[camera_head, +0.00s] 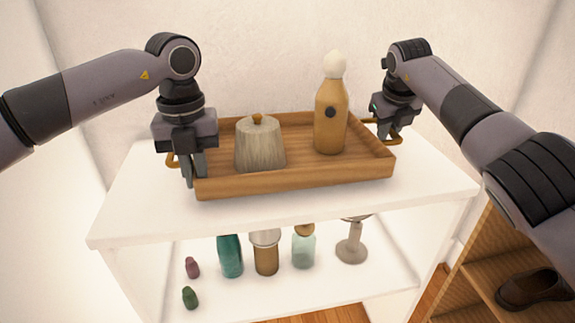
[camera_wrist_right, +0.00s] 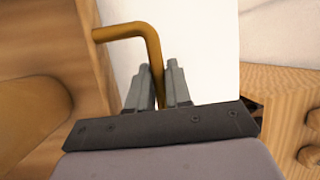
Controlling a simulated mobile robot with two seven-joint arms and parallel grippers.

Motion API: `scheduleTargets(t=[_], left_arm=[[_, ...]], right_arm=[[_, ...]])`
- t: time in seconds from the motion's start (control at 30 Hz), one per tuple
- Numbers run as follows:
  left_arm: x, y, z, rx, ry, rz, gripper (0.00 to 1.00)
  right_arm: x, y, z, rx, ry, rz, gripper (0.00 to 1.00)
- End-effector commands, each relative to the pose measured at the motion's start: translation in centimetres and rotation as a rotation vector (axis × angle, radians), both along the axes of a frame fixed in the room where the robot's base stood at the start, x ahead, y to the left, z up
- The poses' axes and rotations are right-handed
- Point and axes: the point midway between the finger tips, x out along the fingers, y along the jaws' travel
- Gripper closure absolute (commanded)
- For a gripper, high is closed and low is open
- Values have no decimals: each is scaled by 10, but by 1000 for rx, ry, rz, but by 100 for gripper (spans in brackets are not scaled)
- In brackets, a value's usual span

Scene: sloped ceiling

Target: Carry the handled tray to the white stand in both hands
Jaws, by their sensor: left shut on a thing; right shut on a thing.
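The wooden handled tray (camera_head: 300,180) is on or just above the top of the white stand (camera_head: 420,195); I cannot tell whether it touches. It carries a grey lidded pot (camera_head: 260,148) and a tan bottle (camera_head: 331,118) with a pale round top, both upright. My left gripper (camera_head: 190,178) is at the tray's left end, shut on its brass handle (camera_head: 172,160). My right gripper (camera_head: 388,130) is at the right end, shut on the other handle. In the right wrist view that brass handle (camera_wrist_right: 152,45) runs between the fingers (camera_wrist_right: 160,88).
The stand's lower shelf holds a teal vase (camera_head: 230,256), a brown jar (camera_head: 265,256), a glass bottle (camera_head: 303,250), a grey pedestal piece (camera_head: 351,245) and small items. A wooden shelf with a dark shoe (camera_head: 532,288) is at the lower right. A wall is behind.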

Motion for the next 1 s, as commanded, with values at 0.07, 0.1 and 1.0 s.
scheduleTargets(t=[0.07,0.1,1.0], left_arm=[[0,1,-5,1,-2,2,100],[0,1,-6,1,-2,2,100],[1,0,43,-1,-5,1,62]], right_arm=[[1,-2,-4,-3,-5,-2,100],[1,-2,-5,-3,-5,-2,100],[0,0,-11,0,0,0,56]])
